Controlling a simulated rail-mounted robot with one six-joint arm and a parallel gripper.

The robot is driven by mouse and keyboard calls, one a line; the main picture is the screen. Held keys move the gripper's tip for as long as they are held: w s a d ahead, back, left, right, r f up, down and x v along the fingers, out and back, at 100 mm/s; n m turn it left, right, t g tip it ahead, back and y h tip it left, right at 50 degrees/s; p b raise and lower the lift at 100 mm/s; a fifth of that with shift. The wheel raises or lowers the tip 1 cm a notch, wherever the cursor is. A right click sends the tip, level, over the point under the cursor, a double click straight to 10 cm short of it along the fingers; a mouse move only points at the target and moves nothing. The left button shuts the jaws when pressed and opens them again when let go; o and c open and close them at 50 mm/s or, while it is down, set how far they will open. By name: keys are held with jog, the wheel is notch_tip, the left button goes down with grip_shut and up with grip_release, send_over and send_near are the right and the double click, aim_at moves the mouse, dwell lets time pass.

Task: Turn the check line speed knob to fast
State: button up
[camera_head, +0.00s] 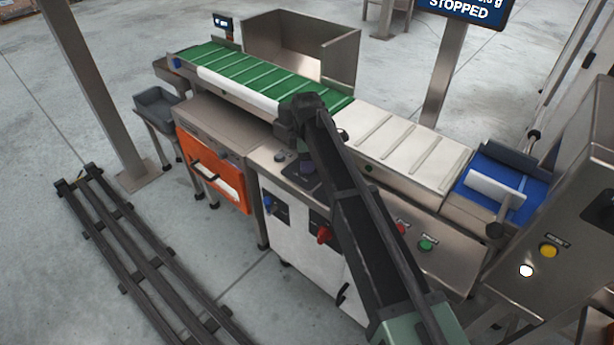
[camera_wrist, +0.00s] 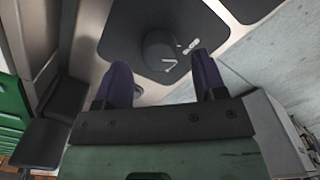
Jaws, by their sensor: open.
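The speed knob (camera_wrist: 160,54) shows in the wrist view as a dark round knob on a dark plate (camera_wrist: 125,20). It has a white pointer line, and a small white label beside it seems to read SLOW. My gripper (camera_wrist: 162,66) is open, with its two purple fingers apart, one toward each side of the knob in the picture. I cannot tell whether the fingers touch it. In the head view my gripper (camera_head: 306,166) is over the dark plate (camera_head: 297,178) on the steel console, and my arm and gripper hide the knob there.
A green belt (camera_head: 225,62) and a pale slatted conveyor (camera_head: 400,150) run behind the console. Red and green buttons (camera_head: 426,244) sit to the right of my arm. A red handle (camera_head: 324,235) is on the cabinet front.

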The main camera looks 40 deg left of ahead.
notch_tip(320, 180, down, 2)
jog(key=shift+f+b, duration=0.25)
jog(key=shift+b, duration=0.25)
jog(key=shift+r, duration=0.15)
jog(key=shift+c, duration=0.3)
jog(key=c, duration=0.9)
jog(key=shift+o, duration=0.2)
